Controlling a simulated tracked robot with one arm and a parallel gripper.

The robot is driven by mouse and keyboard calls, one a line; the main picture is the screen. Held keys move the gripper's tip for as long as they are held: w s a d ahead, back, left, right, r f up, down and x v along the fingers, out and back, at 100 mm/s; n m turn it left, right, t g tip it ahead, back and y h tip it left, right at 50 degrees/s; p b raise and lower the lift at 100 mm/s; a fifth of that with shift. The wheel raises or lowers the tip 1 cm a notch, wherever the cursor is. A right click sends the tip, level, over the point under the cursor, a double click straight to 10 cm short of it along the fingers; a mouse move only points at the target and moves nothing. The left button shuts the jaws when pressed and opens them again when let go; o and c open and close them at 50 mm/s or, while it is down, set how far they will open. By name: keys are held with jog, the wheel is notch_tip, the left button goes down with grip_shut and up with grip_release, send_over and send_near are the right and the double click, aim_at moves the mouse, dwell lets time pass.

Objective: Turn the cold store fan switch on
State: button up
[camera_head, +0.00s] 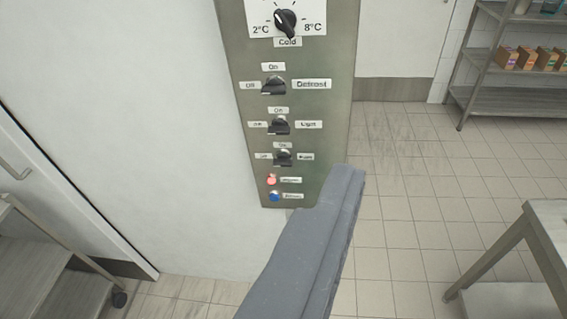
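The third switch down on the steel control panel (340,60) is a small black rotary knob (283,157). It has Off at its left, On above, and a blurred label at its right that looks like "Fan". I cannot tell which way it points. My gripper (344,178) shows as a grey shape rising from the bottom edge. Its tip is just below and right of the fan switch in the picture and overlaps the panel's lower right corner. Whether it touches the panel, and whether its fingers are apart, I cannot tell.
Above the fan switch are the light knob (279,125), defrost knob (274,86) and temperature dial (286,22). Below are a red button (271,180) and blue button (274,196). A trolley (45,290) stands lower left, a table (545,225) right. Tiled floor (410,200) between is clear.

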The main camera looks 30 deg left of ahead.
jog(key=w+a+f+n+y, duration=0.1)
jog(key=w+a+f, duration=0.3)
jog(key=w+f, duration=0.5)
jog(key=n+t+y+b, duration=0.1)
jog(key=n+t+y, duration=0.1)
jog(key=y, duration=0.2)
send_near(282, 165)
jog(key=shift+x, duration=4.75)
jog(key=c, duration=1)
